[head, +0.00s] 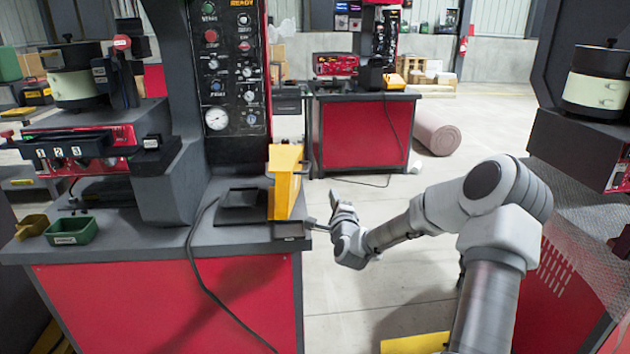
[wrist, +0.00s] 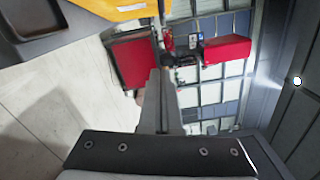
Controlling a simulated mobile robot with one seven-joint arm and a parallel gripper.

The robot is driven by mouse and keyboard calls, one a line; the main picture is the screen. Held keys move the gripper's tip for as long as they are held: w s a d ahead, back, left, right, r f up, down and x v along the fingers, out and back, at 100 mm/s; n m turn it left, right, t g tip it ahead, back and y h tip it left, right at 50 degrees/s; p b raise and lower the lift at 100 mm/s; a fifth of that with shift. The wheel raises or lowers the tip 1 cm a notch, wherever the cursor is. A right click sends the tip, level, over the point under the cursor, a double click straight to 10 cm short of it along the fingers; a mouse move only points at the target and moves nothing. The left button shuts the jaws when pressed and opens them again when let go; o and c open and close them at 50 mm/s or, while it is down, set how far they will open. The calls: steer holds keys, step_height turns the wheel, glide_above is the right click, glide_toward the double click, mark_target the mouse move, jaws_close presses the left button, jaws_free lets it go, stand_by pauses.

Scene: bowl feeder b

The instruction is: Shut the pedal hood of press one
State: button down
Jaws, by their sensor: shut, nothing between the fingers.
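The yellow pedal hood (head: 285,182) of press one stands raised on the right end of the grey table top, next to a flat black plate (head: 243,206). A yellow part, which looks like the hood, crosses the top edge of the wrist view (wrist: 115,8). My gripper (head: 312,225) is low beside the table's right corner, just right of the hood's lower end. In the wrist view its fingers (wrist: 160,78) are together with nothing between them. From the head view I cannot tell whether the fingertips touch the hood or table edge.
Press one's control panel (head: 232,65) rises behind the plate. A green bin (head: 71,231) sits at the table's left front, and a black cable (head: 190,250) hangs over its front. Another press station with a red cabinet (head: 360,135) stands behind.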

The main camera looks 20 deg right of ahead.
mark_target(290, 181)
steer(key=w+a+r+b, duration=0.1)
steer(key=w, duration=1)
steer(key=shift+r, duration=0.2)
